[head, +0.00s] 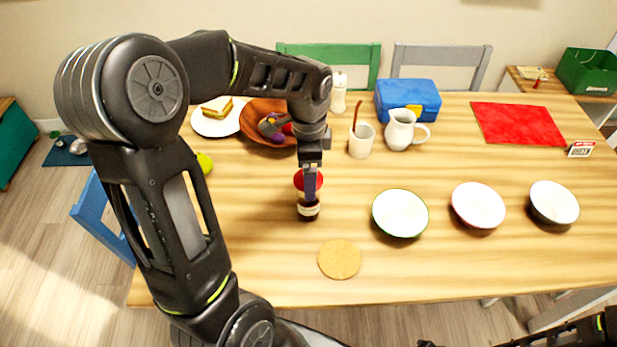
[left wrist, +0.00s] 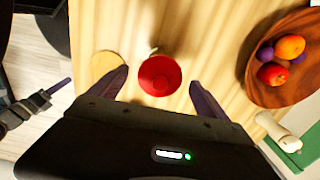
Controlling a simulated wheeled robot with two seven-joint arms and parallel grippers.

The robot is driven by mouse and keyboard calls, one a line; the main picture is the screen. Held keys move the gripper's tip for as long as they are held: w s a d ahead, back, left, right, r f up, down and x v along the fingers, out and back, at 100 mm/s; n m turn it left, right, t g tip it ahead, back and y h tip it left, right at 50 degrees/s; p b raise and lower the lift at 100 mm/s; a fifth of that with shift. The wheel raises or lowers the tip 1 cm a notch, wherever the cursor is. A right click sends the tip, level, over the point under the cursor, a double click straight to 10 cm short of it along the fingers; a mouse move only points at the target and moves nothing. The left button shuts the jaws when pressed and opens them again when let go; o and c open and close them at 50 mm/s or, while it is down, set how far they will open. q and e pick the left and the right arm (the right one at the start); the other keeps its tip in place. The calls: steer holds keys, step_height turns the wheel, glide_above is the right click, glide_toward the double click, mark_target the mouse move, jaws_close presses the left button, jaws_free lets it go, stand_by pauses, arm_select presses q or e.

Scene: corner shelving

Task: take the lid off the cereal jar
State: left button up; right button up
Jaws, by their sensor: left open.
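The cereal jar (head: 308,212) stands upright on the table, dark with a pale label. Its red lid (head: 299,180) is on top and shows as a red disc in the left wrist view (left wrist: 160,76). My left gripper (head: 310,192) points down over the jar and partly hides the lid. In the left wrist view its two fingers are spread, with the lid between and beyond them; I cannot tell whether they touch it. My right gripper (left wrist: 52,92) shows at the left edge of the left wrist view, away from the jar; its jaws are unclear.
A round wooden disc (head: 339,260) lies in front of the jar. Bowls (head: 400,213) stand to the right. Behind are a fruit bowl (head: 253,128), a mug (head: 361,145), a white pitcher (head: 398,132) and a blue box (head: 410,96). The front right of the table is clear.

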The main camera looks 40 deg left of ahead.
arm_select(q)
steer(key=shift+c, duration=0.2)
steer(key=c, duration=1.4)
step_height(320, 180, up, 10)
steer(key=shift+r+b, duration=0.1)
steer(key=shift+b, duration=0.3)
